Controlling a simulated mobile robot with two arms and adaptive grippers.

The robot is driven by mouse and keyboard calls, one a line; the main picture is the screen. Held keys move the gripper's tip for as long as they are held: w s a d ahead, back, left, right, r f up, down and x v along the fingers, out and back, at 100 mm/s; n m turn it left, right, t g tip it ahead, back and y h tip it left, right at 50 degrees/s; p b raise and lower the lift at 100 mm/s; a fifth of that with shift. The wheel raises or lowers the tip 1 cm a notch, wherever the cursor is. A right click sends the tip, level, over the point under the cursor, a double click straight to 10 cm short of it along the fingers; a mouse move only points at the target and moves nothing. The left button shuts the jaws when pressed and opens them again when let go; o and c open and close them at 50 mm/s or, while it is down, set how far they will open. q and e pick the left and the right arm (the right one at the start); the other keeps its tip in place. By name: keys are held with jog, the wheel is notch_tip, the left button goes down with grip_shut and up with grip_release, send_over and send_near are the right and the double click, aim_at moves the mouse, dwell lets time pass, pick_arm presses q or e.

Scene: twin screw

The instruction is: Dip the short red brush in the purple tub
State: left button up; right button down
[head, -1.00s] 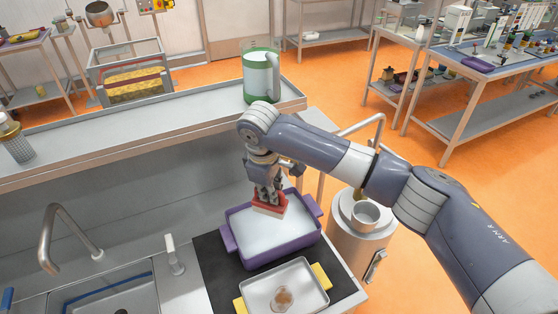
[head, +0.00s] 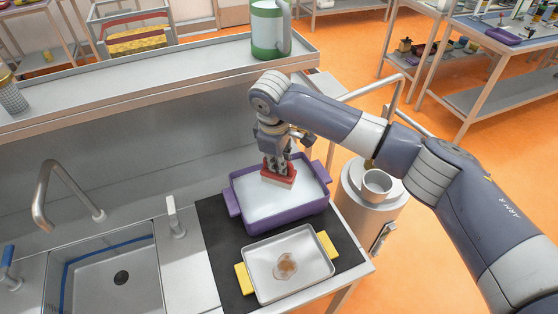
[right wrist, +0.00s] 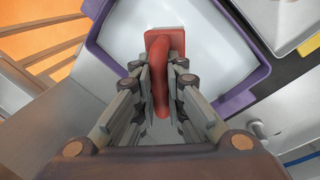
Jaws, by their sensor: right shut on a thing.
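The purple tub (head: 238,203) stands on a black mat beside the sink, with white contents inside. My right gripper (head: 276,163) is shut on the handle of the short red brush (head: 277,176). The brush is upright with its head down, over or at the white contents, near the back of the tub; I cannot tell whether the bristles touch. In the right wrist view, the red handle (right wrist: 176,78) sits between the fingers, and the tub's rim (right wrist: 236,98) shows beyond it. My left gripper is not in view.
A metal tray (head: 262,282) with yellow handles and a brownish patch lies in front of the tub. A sink (head: 110,270) with a tap is at the left. A raised shelf holds a green-and-white jug (head: 266,30).

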aim_at(279, 177)
jog(key=shift+f, duration=0.95)
jog(key=shift+f+b, duration=0.7)
jog(key=shift+f, duration=1.4)
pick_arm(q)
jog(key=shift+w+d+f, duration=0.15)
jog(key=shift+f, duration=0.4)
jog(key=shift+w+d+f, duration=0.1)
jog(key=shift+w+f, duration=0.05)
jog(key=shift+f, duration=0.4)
pick_arm(e)
notch_tip(279, 177, up, 6)
jog(key=p, duration=0.6)
notch_tip(279, 177, up, 2)
jog(key=shift+r+p, duration=0.1)
jog(key=shift+p, duration=0.65)
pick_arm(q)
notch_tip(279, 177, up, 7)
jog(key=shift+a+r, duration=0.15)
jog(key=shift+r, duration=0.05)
